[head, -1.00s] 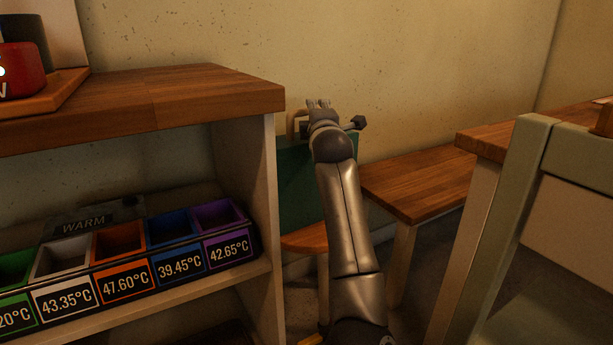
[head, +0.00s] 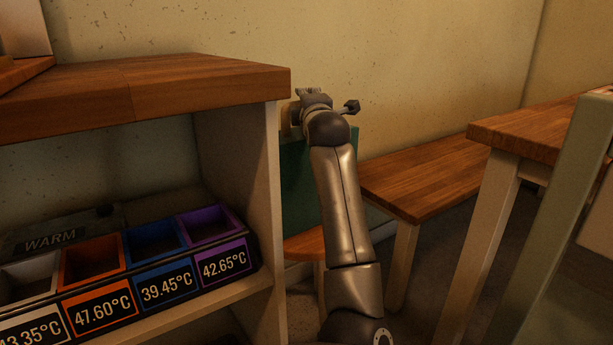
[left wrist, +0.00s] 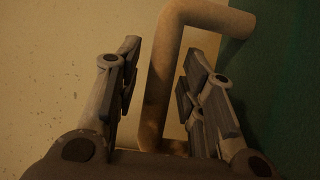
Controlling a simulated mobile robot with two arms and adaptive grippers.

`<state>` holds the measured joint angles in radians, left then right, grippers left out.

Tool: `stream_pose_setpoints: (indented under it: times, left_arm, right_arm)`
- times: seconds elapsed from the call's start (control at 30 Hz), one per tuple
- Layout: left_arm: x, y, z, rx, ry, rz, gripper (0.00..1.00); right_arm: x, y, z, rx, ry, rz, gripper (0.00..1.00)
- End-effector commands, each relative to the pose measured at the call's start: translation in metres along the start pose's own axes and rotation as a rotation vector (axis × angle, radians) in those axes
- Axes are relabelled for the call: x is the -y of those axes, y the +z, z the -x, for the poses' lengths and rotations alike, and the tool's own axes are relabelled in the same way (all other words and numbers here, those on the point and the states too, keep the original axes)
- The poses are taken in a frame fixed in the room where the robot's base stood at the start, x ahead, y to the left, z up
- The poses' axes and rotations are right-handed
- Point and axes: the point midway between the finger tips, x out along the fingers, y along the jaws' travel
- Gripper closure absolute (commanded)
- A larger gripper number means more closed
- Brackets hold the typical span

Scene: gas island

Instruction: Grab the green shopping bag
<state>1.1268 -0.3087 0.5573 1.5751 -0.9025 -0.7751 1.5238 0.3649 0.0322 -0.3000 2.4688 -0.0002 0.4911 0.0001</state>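The green shopping bag (head: 298,185) stands on a low wooden seat beyond the end of the shelf. My left arm and the shelf partly hide it. My left gripper (head: 308,93) is at the bag's top edge near the wall. In the left wrist view the left gripper (left wrist: 158,85) is open, with the bag's tan handle (left wrist: 165,75) between its two fingers. Gaps show between the handle and the fingers. The green side of the bag (left wrist: 285,90) fills the right of that view. My right gripper is not in view.
A wooden-topped shelf (head: 225,80) stands close on the left, with coloured bins marked with temperatures (head: 90,260). A bench (head: 425,180) runs along the wall. A table (head: 525,125) and a pale green chair (head: 560,210) stand at the right.

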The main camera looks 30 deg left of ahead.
Motion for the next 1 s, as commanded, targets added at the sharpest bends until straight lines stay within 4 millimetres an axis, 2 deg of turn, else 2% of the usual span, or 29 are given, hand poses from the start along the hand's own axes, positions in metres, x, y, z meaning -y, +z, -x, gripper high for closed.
stream_pose_setpoints:
  times: [0.03,0.23,0.6,1.0]
  left_arm:
    - [0.0,0.0,0.0,0.0,0.0,0.0,0.74]
    - [0.0,0.0,0.0,0.0,-0.001,0.0,1.0]
    - [0.001,0.0,0.0,-0.001,-0.002,0.0,1.0]
    - [-0.009,-0.001,0.0,-0.001,0.004,0.001,1.0]
  right_arm:
    - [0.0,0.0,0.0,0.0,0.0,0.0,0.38]
    - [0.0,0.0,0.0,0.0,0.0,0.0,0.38]
    - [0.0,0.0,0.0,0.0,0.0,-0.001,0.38]
    - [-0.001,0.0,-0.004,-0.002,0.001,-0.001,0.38]
